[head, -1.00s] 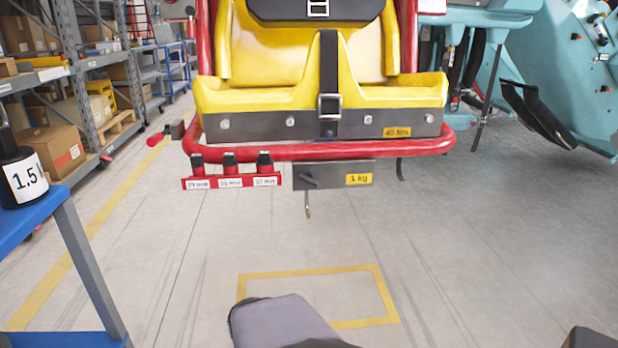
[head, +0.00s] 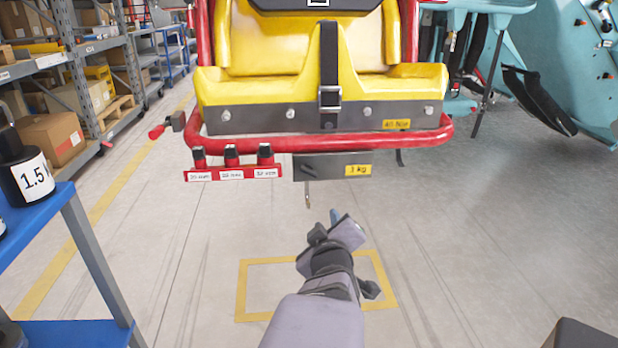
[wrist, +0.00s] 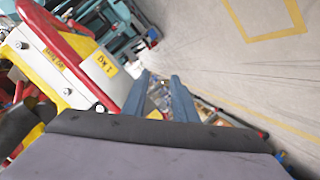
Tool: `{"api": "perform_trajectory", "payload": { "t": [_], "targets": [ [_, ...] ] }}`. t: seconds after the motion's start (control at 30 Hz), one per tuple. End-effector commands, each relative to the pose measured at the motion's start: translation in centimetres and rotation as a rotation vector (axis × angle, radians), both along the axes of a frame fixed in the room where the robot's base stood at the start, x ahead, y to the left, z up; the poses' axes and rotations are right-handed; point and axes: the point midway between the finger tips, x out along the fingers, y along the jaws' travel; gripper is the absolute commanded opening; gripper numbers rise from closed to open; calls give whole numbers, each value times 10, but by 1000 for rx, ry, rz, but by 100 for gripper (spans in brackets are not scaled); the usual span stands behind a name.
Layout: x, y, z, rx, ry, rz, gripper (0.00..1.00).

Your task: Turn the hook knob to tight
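The hook knob (head: 309,171) is a small dark lever on the left of a grey plate (head: 330,158) with a yellow 1 kg label (head: 358,170). The plate hangs under the seat's red front bar, and a thin hook (head: 308,196) hangs below the knob. My gripper (head: 336,216) is below and slightly right of the hook, apart from it in the picture. In the wrist view its two blue fingers (wrist: 161,92) are spread with nothing between them. The label shows there tilted (wrist: 104,65); I cannot make out the knob's marks.
A red strip (head: 233,174) with several black-topped pieces sits left of the plate. The yellow seat (head: 310,95) is above. A blue cart (head: 50,222) with a 1.5-marked weight (head: 27,178) stands at left. The floor below is clear.

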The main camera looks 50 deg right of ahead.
Motion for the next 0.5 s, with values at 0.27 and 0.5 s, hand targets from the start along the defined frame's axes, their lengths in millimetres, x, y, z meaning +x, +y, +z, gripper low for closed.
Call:
{"api": "perform_trajectory", "payload": {
  "t": [0.27,0.5],
  "targets": [
    [30,12,70,-359,-17,156,26],
    [31,13,73,-409,19,167,26]
  ]
}}
